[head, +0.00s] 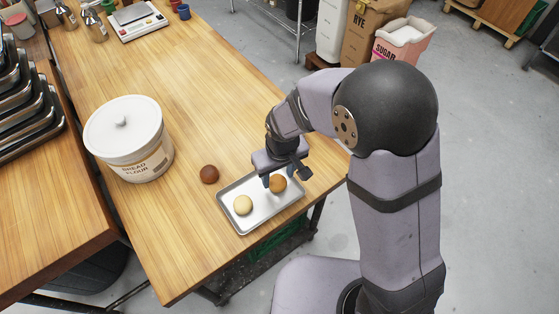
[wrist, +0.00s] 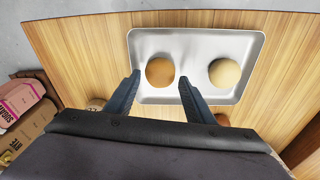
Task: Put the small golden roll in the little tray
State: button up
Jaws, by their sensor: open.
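The small golden roll (head: 278,184) sits in the little tray (head: 237,229), toward its right end. In the wrist view the golden roll (wrist: 160,71) lies in the tray (wrist: 195,40), between and just beyond my fingertips. My gripper (head: 271,182) is open over the tray, and it also shows in the wrist view (wrist: 160,80) with a finger toward each side of the roll. I cannot tell whether the fingers touch it. A pale roll (head: 243,205) shares the tray; it also shows in the wrist view (wrist: 224,72).
A dark brown roll (head: 209,174) lies on the wooden table just outside the tray. A white bread flour tub (head: 124,135) stands to the left. A scale (head: 137,20) stands at the back. The table between the scale and the tray is mostly clear.

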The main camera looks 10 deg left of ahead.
aim_at(280, 185)
notch_tip(280, 185, up, 10)
jog(key=s+b, duration=0.1)
jog(key=shift+d+f, duration=0.15)
jog(key=shift+d, duration=0.2)
jog(key=s+d+f+m, duration=0.2)
jog(key=s+d+m, duration=0.1)
jog(key=d, duration=0.7)
jog(key=s+d+f+m+g, duration=0.1)
jog(key=s+d+m, duration=0.3)
jog(key=d, duration=0.7)
jog(key=shift+s+f+h, duration=0.4)
jog(key=shift+s+f, duration=0.05)
jog(key=shift+s, duration=0.8)
